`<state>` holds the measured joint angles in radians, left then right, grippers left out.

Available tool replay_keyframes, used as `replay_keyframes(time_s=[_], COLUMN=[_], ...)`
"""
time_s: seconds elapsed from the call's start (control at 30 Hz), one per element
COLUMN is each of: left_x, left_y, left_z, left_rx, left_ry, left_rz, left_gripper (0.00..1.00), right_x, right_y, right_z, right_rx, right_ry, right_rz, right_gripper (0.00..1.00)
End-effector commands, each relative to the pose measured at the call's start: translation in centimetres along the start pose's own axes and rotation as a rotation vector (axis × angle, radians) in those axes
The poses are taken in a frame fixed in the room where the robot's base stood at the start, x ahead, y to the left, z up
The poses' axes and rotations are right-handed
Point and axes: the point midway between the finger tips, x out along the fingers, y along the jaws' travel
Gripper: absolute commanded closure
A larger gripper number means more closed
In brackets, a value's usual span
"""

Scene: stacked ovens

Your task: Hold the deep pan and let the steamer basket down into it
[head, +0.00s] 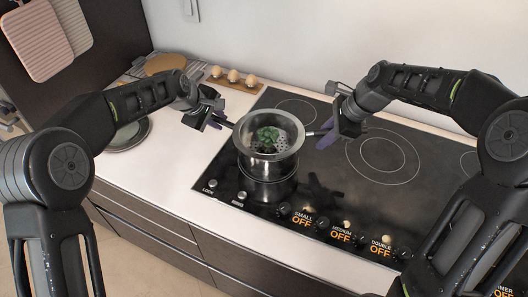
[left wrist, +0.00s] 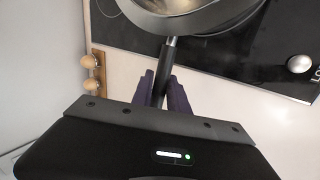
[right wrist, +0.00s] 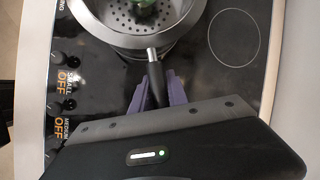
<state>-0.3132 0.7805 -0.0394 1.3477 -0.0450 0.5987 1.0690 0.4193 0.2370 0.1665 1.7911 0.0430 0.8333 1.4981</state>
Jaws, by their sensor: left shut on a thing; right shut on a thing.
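The deep steel pan (head: 262,157) is at the left part of the black cooktop. The steamer basket (head: 290,134), with perforated metal and green food (head: 268,136) in it, is lined up with the pan's mouth; I cannot tell how deep it sits. My left gripper (head: 226,122) is shut on the pan's dark handle (left wrist: 168,52), left of the pan. My right gripper (head: 322,134) is shut on the basket's black handle (right wrist: 155,88), right of the basket. In the right wrist view, the perforated basket floor (right wrist: 120,15) shows, with the lower pan rim partly hidden beneath it.
The cooktop (head: 335,190) has marked burner rings and front knobs (head: 285,208) with OFF displays. Eggs in a wooden holder (head: 233,82) stand at the back left. Plates (head: 130,135) lie on the left counter. The cooktop right of the basket is clear.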

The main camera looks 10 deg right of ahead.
Motion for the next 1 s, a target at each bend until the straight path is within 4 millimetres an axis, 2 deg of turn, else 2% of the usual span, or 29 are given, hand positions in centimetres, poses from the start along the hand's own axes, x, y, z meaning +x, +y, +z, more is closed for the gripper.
replay_keyframes(time_s=[0.47,0.5,0.8,1.0], left_x=[-0.05,-0.05,-0.06,-0.05], left_y=[0.07,0.07,0.07,0.07], left_z=[-0.03,-0.03,-0.03,-0.03], left_rx=[0.0,0.0,0.0,0.0], left_ry=[0.001,0.001,0.001,0.001], left_rz=[0.002,0.002,0.002,0.002], left_gripper=[1.0,1.0,1.0,1.0], right_x=[0.73,0.73,0.73,0.79], right_y=[0.15,0.15,0.16,0.22], right_z=[-0.26,-0.26,-0.28,-0.34], right_rx=[0.0,0.0,0.0,0.0], right_ry=[-0.001,-0.001,0.0,0.001], right_rz=[-0.001,-0.001,0.0,0.002], right_gripper=[1.0,0.8,0.55,0.55])
